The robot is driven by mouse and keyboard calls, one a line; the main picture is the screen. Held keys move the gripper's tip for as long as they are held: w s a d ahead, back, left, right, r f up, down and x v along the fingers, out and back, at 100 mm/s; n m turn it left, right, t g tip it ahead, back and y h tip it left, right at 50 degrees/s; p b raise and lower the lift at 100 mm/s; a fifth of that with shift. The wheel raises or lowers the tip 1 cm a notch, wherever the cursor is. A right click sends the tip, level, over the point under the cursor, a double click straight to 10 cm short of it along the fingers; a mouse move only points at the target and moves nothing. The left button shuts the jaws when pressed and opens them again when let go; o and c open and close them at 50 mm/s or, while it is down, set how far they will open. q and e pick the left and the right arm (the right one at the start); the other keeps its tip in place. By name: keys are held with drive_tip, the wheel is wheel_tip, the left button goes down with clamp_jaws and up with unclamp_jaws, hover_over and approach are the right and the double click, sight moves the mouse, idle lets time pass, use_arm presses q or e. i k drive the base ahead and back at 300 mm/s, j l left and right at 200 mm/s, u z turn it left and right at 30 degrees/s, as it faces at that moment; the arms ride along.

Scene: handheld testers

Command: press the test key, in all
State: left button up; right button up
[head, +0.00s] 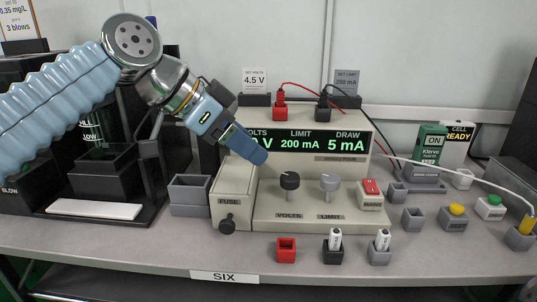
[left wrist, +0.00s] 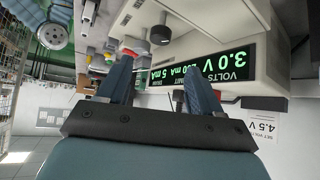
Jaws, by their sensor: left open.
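The beige bench supply (head: 320,212) stands at the middle of the bench. Its green display (head: 325,142) reads LIMIT 200 mA and DRAW 5 mA; in the left wrist view the display (left wrist: 203,68) shows 3.0 V. My left gripper (head: 248,146) hovers in front of the display, covering part of the volts reading. It is open and empty, its blue fingers apart in the left wrist view (left wrist: 158,88). A dark volts knob (head: 289,182), a grey limit knob (head: 330,183) and a red mains switch (head: 371,187) are on the supply. I cannot make out a key labelled test. My right gripper is not in view.
Cards read 4.5 V (head: 254,80) and 200 mA (head: 346,82). Red (head: 286,250) and dark (head: 333,255) holders stand in front. Yellow (head: 457,210) and green (head: 494,201) topped pieces, a green box (head: 428,146) and a white cable are at right.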

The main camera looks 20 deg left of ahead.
sight(455, 209)
drive_tip(key=k, duration=1)
